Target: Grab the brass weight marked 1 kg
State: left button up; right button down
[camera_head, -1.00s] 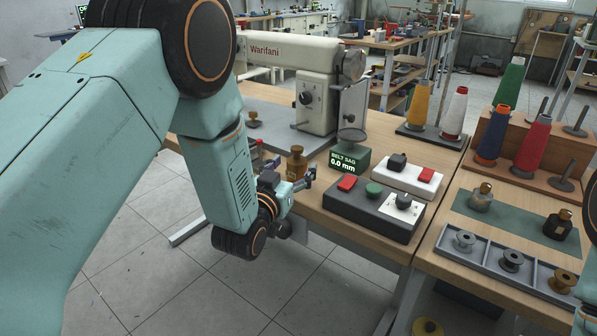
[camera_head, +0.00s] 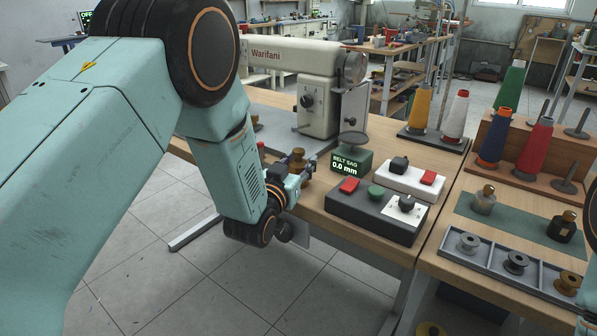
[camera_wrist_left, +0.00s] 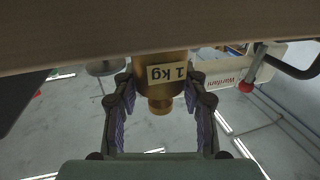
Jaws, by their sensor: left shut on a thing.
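The brass weight (camera_wrist_left: 164,74) carries a pale label reading "1 kg", which appears upside down in the left wrist view. My left gripper (camera_wrist_left: 160,88) is shut on it, with a dark finger on each side of its body. In the head view the weight (camera_head: 298,155) is near the table's front edge, partly hidden behind my left gripper (camera_head: 297,166). The weight's base meets the table top in the wrist view; I cannot tell whether it is lifted at all. My right gripper is out of view.
The wooden table (camera_head: 322,222) holds a sewing machine (camera_head: 318,100), a green "BELT SAG" gauge (camera_head: 349,163) and a dark control box (camera_head: 375,216) right of the gripper. A grey tray of bobbins (camera_head: 490,256) and coloured thread cones stand farther right.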

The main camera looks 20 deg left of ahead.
pick_arm(q)
grip_shut()
